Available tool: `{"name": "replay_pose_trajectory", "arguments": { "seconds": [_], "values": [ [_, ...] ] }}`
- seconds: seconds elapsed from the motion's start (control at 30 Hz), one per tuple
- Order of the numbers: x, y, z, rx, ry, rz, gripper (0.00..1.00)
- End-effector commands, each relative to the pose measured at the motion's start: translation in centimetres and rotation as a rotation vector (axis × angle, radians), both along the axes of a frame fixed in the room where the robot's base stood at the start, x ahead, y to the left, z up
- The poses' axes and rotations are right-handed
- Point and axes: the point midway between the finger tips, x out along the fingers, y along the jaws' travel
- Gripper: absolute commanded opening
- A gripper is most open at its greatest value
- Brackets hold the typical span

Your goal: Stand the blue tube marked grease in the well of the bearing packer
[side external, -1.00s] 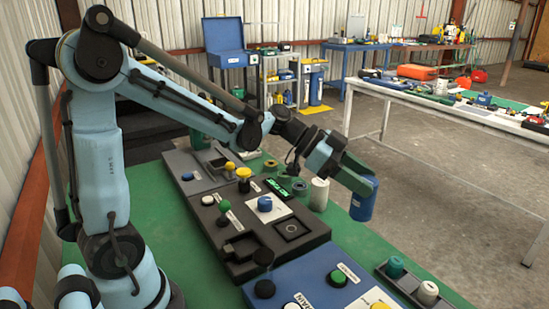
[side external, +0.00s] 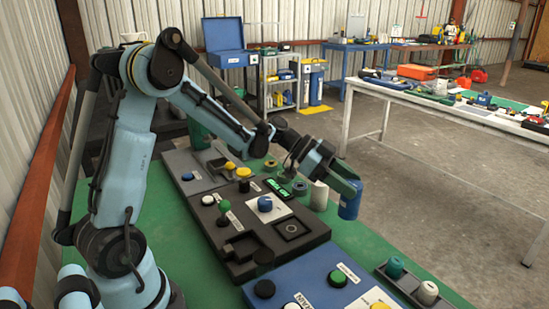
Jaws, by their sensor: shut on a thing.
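My gripper (side external: 343,177) is shut on a blue tube (side external: 350,203) and holds it roughly upright at the right edge of the green bench. The tube's marking cannot be read from here. The black bearing packer (side external: 228,250) lies to the left of the tube, with knobs, buttons and a lit green display (side external: 279,188) on it. A square plate with a dark round well (side external: 291,228) sits at the packer's right side. No tube stands in that well. The held tube is apart from the packer, behind and to the right of the well.
A white cylinder (side external: 319,196) stands between the packer and the held tube, close to the gripper. Green round pieces (side external: 284,174) lie beyond the packer. A blue panel (side external: 318,284) is in front. A tray (side external: 406,290) with a teal and a white tube is at front right.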

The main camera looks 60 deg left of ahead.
Motion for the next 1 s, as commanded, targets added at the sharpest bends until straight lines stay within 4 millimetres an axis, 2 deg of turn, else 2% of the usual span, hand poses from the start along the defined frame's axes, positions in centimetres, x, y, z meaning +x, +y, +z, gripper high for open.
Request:
{"name": "replay_pose_trajectory", "arguments": {
  "seconds": [0.1,0.3,0.47,0.7,1.0],
  "values": [
    [1.0,2.0,-1.3,-0.001,0.0,0.004,0.11],
    [2.0,3.9,-2.6,-0.001,0.0,0.001,0.11],
    [2.2,4.2,-3.3,-0.001,0.0,0.0,0.11],
    [2.1,4.2,-6.1,0.0,0.0,0.003,0.11],
    [2.1,4.2,-6.4,0.001,0.0,0.003,0.11]
  ]
}}
